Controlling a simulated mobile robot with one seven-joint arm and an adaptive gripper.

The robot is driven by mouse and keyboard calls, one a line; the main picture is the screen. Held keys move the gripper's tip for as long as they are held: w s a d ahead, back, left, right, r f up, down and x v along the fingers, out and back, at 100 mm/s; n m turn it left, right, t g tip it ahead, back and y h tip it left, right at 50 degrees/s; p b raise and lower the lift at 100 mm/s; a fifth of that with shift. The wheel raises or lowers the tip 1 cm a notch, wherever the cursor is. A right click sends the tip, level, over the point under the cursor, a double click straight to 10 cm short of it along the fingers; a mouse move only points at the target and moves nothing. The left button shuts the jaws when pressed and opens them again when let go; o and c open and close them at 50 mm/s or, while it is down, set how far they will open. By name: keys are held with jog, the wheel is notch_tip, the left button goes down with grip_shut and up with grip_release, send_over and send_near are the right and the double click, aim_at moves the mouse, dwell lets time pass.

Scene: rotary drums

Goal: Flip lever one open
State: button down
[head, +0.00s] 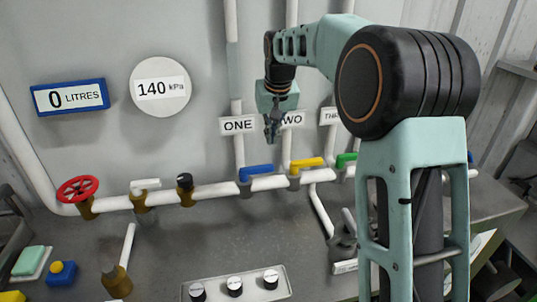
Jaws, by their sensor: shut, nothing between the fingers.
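Lever one is the blue lever (257,170) on the white pipe, below the sign ONE (238,125). Its handle lies along the pipe, pointing right. My gripper (271,138) is shut and empty, pointing down, above and slightly right of the blue lever and apart from it in the picture. The gripper partly covers the sign for TWO (292,120). The yellow lever (306,163) sits right of the blue one.
A green lever (345,159) is further right, partly behind my arm. A red valve wheel (77,189) and a white-handled valve (144,186) are on the pipe at left. Gauges read 0 litres (69,97) and 140 kPa (160,88). Several knobs (235,286) sit in front.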

aim_at(271, 166)
jog(key=shift+f, duration=0.15)
jog(key=p+x, duration=0.1)
jog(key=x, duration=0.8)
jog(key=shift+w+f, duration=0.2)
jog(key=shift+f, duration=0.15)
jog(key=shift+s+m, duration=0.15)
jog(key=shift+m, duration=0.15)
jog(key=s+m+b, duration=0.1)
jog(key=m+h, duration=0.1)
jog(key=s+m+b, duration=0.1)
jog(key=shift+s+d+f+b, duration=0.15)
jog(key=shift+s+d+b, duration=0.1)
jog(key=shift+s+b, duration=0.1)
jog(key=s+a+m+g+h, duration=0.2)
jog(key=s+a+m, duration=0.3)
jog(key=m, duration=0.8)
jog(key=s+h, duration=0.1)
jog(key=s, duration=0.2)
jog(key=shift+s+m+g, duration=0.25)
jog(key=shift+m+g, duration=0.05)
jog(key=shift+g, duration=0.1)
jog(key=shift+s+a, duration=0.1)
jog(key=shift+a, duration=0.15)
